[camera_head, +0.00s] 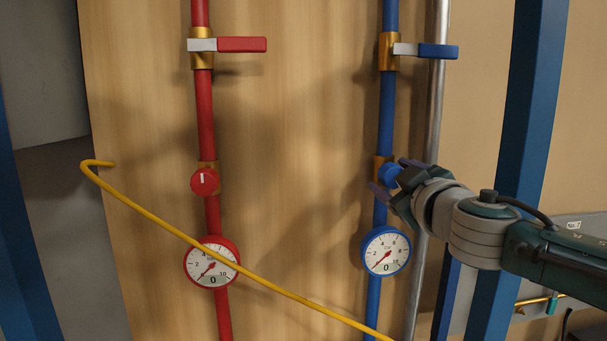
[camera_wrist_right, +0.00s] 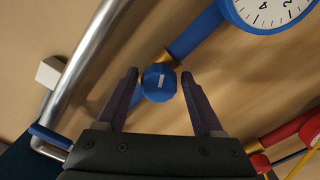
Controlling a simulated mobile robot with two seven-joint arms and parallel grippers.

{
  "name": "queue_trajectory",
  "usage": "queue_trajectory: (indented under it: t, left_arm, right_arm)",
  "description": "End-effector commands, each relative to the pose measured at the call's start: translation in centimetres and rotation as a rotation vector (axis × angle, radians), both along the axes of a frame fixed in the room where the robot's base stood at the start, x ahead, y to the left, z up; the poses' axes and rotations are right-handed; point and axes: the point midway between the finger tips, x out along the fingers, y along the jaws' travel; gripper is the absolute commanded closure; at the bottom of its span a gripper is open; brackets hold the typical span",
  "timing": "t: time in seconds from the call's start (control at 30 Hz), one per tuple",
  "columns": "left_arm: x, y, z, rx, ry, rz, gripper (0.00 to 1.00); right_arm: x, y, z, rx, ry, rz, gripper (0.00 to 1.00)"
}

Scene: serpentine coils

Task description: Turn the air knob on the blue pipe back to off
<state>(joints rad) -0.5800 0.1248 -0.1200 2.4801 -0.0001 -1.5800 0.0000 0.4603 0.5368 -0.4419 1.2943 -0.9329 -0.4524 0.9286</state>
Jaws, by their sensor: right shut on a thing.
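The blue air knob (camera_head: 389,175) sits on a brass fitting of the blue pipe (camera_head: 386,110), above the blue gauge (camera_head: 386,251), whose needle points to the lower left near 0. My right gripper (camera_head: 390,174) reaches in from the right, with its fingers on either side of the knob. In the right wrist view the round knob (camera_wrist_right: 159,82) shows a short white mark, nearly upright in that picture, and my right gripper (camera_wrist_right: 160,75) is shut on it. In the head view the fingers hide part of the knob. My left gripper is in neither view.
A red pipe (camera_head: 205,120) with a red knob (camera_head: 205,181) and red gauge (camera_head: 212,262) runs on the left. A yellow tube (camera_head: 190,234) crosses in front. A blue lever (camera_head: 437,51) is above; a silver pipe (camera_head: 437,110) stands just right of the blue pipe.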

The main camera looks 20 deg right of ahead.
Motion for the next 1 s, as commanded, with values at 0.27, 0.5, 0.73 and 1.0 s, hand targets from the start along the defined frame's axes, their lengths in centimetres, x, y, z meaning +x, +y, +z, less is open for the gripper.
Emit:
queue_trajectory:
  t: [0.27, 0.5, 0.73, 1.0]
  left_arm:
    - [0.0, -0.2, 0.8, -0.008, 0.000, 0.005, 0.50]
    - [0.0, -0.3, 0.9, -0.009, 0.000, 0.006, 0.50]
    - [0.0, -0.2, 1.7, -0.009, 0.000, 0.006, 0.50]
    - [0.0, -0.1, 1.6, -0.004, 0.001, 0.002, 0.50]
  right_arm:
    - [0.0, 0.0, 0.0, -1.550, 0.367, 0.011, 1.00]
    - [0.0, 0.0, 0.0, -1.578, 0.374, 0.011, 1.00]
    - [-0.1, -0.1, 0.0, -1.817, 0.433, 0.012, 1.00]
    - [-0.1, 0.0, -0.1, -1.825, 0.435, 0.011, 0.21]
